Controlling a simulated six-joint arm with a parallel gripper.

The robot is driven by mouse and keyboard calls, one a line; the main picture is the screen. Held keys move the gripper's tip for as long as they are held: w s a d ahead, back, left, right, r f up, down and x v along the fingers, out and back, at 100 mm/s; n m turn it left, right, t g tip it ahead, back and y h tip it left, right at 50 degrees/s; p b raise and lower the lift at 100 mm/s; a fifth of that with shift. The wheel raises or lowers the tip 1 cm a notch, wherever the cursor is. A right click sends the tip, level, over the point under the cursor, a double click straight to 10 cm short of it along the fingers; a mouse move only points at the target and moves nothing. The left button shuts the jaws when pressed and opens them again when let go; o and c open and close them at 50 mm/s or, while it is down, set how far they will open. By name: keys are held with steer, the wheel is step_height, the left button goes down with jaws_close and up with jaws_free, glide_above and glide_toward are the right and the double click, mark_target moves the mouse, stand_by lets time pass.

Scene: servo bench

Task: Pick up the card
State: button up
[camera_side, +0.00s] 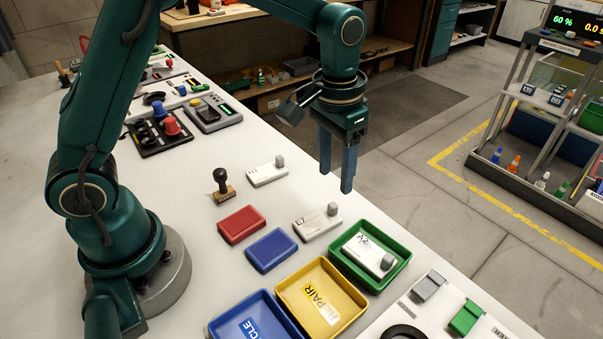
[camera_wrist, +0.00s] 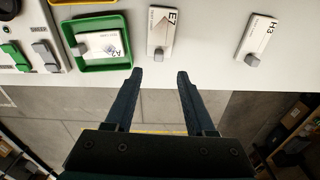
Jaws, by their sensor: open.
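Three white cards with grey knobs are in view. Card E7 (camera_side: 313,226) lies on the white bench, and it shows in the wrist view (camera_wrist: 164,24) just beyond my fingertips. Card H3 (camera_side: 266,175) lies farther back on the bench; in the wrist view (camera_wrist: 260,36) it is at the right. Card A2 (camera_side: 366,254) lies inside the green tray (camera_side: 403,245), seen at the upper left in the wrist view (camera_wrist: 108,42). My gripper (camera_side: 336,181) is open and empty, pointing down, above and apart from the cards. Its two fingers show in the wrist view (camera_wrist: 160,75).
A yellow tray (camera_side: 293,297) and a blue tray (camera_side: 222,322) stand beside the green one. A red pad (camera_side: 241,224), a blue pad (camera_side: 271,250) and an upright stamp (camera_side: 222,184) are near the cards. A switch panel (camera_side: 440,318) is at the front right.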

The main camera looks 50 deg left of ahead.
mark_target(331, 206)
steer(key=shift+s+d+f+g, duration=0.1)
steer(key=shift+s+f+g, duration=0.05)
steer(key=shift+f, duration=0.35)
steer(key=shift+s+f+g, duration=0.15)
steer(key=shift+f, duration=2.7)
jaws_close()
